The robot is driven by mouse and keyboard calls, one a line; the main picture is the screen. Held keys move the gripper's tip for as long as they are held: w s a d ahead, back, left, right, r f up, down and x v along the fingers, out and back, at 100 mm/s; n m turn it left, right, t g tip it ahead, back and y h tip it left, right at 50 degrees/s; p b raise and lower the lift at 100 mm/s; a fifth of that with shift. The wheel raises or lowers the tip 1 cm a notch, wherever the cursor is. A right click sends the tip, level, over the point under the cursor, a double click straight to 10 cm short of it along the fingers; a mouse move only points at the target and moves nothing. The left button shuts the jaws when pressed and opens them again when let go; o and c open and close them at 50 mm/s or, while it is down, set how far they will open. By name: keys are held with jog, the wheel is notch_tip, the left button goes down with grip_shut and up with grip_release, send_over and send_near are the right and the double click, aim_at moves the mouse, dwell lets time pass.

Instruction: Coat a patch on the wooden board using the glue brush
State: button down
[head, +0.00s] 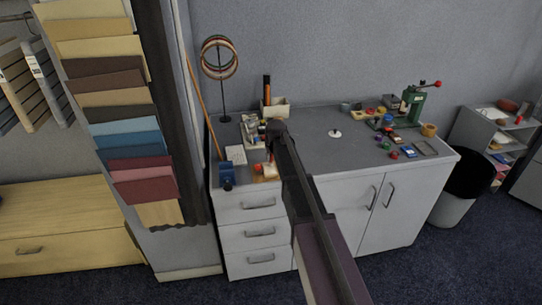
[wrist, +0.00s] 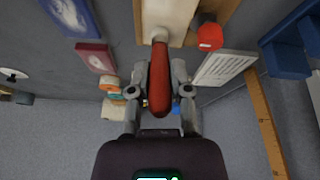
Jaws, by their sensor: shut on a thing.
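My gripper (wrist: 158,95) is shut on the red handle of the glue brush (wrist: 159,75) in the wrist view. The handle points up the picture, and its pale far end (wrist: 160,36) meets or overlaps a cream and tan wooden board (wrist: 176,12) at the top edge. I cannot tell whether the bristles touch it. In the head view my gripper (head: 274,130) is over the left part of the grey worktop, and my arm hides much of what lies below it. The brush is too small to make out there.
A red-ended object (wrist: 210,37) is close right of the brush, beside a white sheet (wrist: 224,68) and a blue object (wrist: 287,58). A dark red block (wrist: 96,57) lies to the left. A green press (head: 412,105) stands at the right of the worktop (head: 340,155), whose middle is mostly clear.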

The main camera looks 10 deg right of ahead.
jog(key=shift+s, duration=0.1)
jog(key=shift+s, duration=1.55)
jog(key=shift+s, duration=1.55)
jog(key=shift+a, duration=0.15)
jog(key=shift+a, duration=0.45)
jog(key=shift+w, duration=0.2)
jog(key=shift+w, duration=1.4)
jog(key=shift+w, duration=0.1)
